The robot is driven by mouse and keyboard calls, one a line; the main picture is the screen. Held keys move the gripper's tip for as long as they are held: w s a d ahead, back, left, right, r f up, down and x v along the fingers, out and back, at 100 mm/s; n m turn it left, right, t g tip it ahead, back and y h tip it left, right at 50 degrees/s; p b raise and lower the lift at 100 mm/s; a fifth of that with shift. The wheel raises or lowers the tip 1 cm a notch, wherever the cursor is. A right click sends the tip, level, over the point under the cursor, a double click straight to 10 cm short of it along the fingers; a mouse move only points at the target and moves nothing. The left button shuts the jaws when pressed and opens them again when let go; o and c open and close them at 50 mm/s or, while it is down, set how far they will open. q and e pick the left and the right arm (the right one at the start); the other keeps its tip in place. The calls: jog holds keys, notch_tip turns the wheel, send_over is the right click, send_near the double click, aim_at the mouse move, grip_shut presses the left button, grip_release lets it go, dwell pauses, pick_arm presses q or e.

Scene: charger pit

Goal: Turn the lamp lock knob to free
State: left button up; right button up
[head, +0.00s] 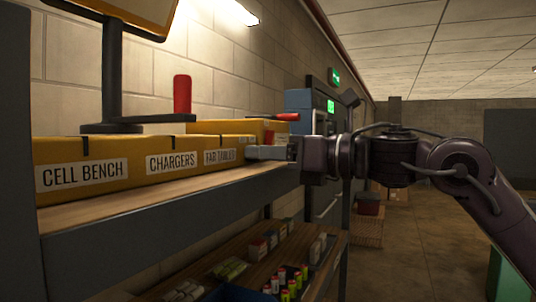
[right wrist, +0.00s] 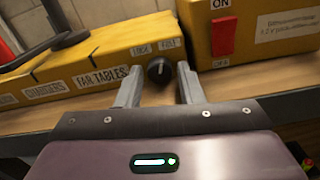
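The lamp lock knob (right wrist: 158,70) is small, round and black, on the front of a yellow box in the right wrist view. Two small white labels sit above it; the left one seems to read LOCK. I cannot tell clearly where its mark points. My right gripper (right wrist: 159,72) is open, with one grey finger on each side of the knob and gaps between. In the head view the right gripper (head: 268,153) reaches the box front from the right and hides the knob. My left gripper is not in view.
A yellow box row (head: 120,162) labelled CELL BENCH, CHARGERS and FAR TABLES runs along the shelf (head: 150,205). A black lamp stand (head: 112,75) rises behind it. A red ON/OFF switch (right wrist: 222,37) is right of the knob. Batteries (head: 290,283) stand on the lower shelf.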

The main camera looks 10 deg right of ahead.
jog(key=b+v, duration=0.4)
jog(key=v, duration=0.3)
jog(key=shift+s+d, duration=0.2)
jog(key=shift+d, duration=0.05)
jog(key=w+a+n, duration=0.1)
jog(key=a, duration=0.1)
jog(key=w+a+n+b, duration=0.1)
jog(key=a+n, duration=0.1)
jog(key=w+a+n, duration=0.1)
jog(key=w+a, duration=0.1)
jog(key=shift+a+r+n, duration=0.1)
jog(key=shift+r+n, duration=0.05)
jog(key=shift+n, duration=0.15)
jog(key=shift+w+a, duration=0.3)
jog(key=shift+a, duration=0.05)
jog(key=shift+s+d, duration=0.1)
jog(key=shift+c, duration=0.4)
